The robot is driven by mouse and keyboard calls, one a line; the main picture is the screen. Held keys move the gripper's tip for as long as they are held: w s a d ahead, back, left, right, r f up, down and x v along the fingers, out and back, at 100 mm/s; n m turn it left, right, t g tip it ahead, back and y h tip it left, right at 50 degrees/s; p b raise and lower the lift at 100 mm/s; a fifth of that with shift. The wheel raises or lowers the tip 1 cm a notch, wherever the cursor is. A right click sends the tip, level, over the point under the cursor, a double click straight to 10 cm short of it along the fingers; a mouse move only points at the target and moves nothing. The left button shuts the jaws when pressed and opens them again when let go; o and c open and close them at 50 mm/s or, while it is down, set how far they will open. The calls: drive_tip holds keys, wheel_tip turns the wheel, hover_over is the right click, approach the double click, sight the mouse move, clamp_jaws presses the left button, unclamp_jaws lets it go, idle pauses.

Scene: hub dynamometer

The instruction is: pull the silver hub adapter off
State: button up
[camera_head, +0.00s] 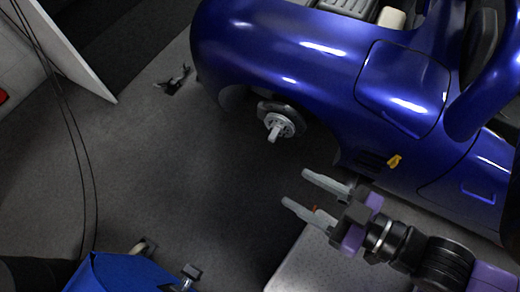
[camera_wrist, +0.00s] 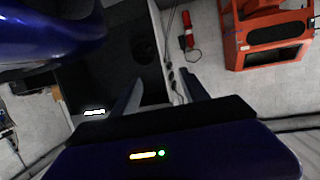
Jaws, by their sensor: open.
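The silver hub adapter (camera_head: 279,126) sits on the dark wheel hub of the blue car, with a short silver stub pointing out toward the open floor. It appears in the head view only; I cannot make it out in the wrist view. My gripper (camera_head: 295,187) is open and empty, below and a little to the right of the adapter in the picture, clearly apart from it. Its two fingers point left. They also show in the wrist view (camera_wrist: 163,78), with nothing between them.
The blue car (camera_head: 290,50) fills the upper right. A pale perforated surface (camera_head: 320,265) lies below my gripper. A blue object (camera_head: 120,275) stands at bottom left, and dark cables hang at left. The wrist view shows an orange frame (camera_wrist: 232,40).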

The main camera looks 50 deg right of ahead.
drive_tip(key=w+d+f+m+t+h+b, duration=0.1)
drive_tip(key=w+d+f+m+h+b, duration=0.4)
drive_tip(key=f+b, duration=0.75)
drive_tip(key=w+d+f+m+b, duration=0.2)
drive_tip(key=w+d+f+b, duration=0.2)
drive_tip(key=w+f+b, duration=0.8)
drive_tip(key=w+d+f+m+t+h+b, duration=0.1)
drive_tip(key=w+d+f+m+h+b, duration=0.2)
drive_tip(key=f+b, duration=0.95)
drive_tip(key=m+g+h+b, duration=0.4)
drive_tip(key=m+h+b, duration=0.2)
drive_tip(key=m+b, duration=0.65)
approach(275, 136)
drive_tip(key=w+r+m+p, duration=0.2)
drive_tip(key=w, duration=0.2)
wheel_tip(275, 136, down, 3)
drive_tip(key=s+d+m+g, duration=0.2)
drive_tip(key=m, duration=0.2)
drive_tip(key=shift+b+x, duration=1.3)
drive_tip(key=shift+x, duration=2.75)
drive_tip(key=shift+w+a+r, duration=0.1)
drive_tip(key=shift+w, duration=0.05)
